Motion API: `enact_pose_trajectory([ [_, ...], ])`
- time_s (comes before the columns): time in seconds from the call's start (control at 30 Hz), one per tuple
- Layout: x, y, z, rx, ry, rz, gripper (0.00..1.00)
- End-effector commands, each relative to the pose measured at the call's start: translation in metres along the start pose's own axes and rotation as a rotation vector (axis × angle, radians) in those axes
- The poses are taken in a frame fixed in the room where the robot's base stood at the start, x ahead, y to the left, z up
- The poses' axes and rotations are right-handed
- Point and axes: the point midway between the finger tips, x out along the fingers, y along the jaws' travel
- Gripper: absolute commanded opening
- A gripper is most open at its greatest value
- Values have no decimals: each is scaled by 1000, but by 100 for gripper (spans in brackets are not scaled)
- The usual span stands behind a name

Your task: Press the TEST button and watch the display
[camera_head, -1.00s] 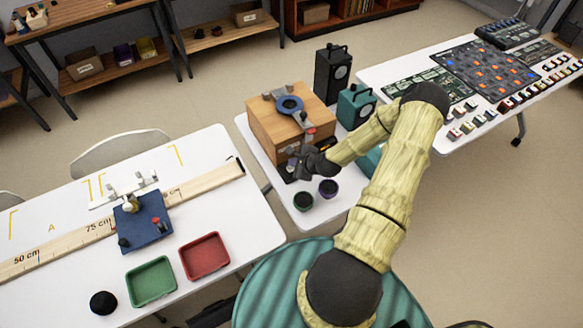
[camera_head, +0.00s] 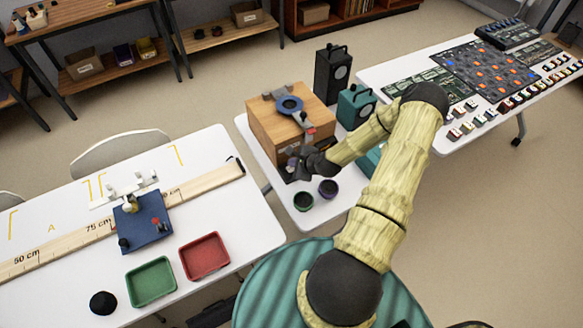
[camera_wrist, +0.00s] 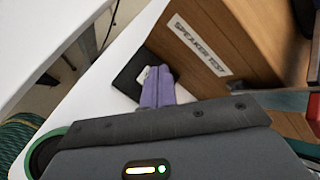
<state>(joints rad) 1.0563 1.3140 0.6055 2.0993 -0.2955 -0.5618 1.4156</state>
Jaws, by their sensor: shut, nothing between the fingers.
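The wooden test box (camera_head: 275,128) stands on a small white table, with a blue ring on its top. In the wrist view its side (camera_wrist: 240,40) carries a label (camera_wrist: 200,45) reading SPEAKER TEST. My gripper (camera_head: 292,167) is at the box's front lower edge. In the wrist view its purple fingers (camera_wrist: 157,88) are shut and empty, with the tips over a black pad (camera_wrist: 128,76) beside the box. A small white piece shows at the tips. I cannot make out the TEST button, which the fingers may hide. No display can be read in either view.
Teal (camera_head: 356,106) and black (camera_head: 332,75) speakers stand behind the box. Left, a white table holds a green tray (camera_head: 152,281) and a red tray (camera_head: 204,256).

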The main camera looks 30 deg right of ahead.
Motion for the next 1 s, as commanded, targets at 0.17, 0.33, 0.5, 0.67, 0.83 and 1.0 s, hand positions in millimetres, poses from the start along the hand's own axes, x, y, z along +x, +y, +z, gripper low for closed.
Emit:
enact_pose_trajectory([
  [0.17, 0, 0, 0, 0, 0, 0, 0],
  [0.33, 0, 0, 0, 0, 0, 0, 0],
  [0.5, 1, 1, -1, 1, 0, 0, 0],
  [0.67, 5, 4, -4, 0, 0, 0, 0],
  [0.83, 6, 4, -4, 0, 0, 0, 0],
  [1.0, 6, 4, -4, 0, 0, 0, 0],
])
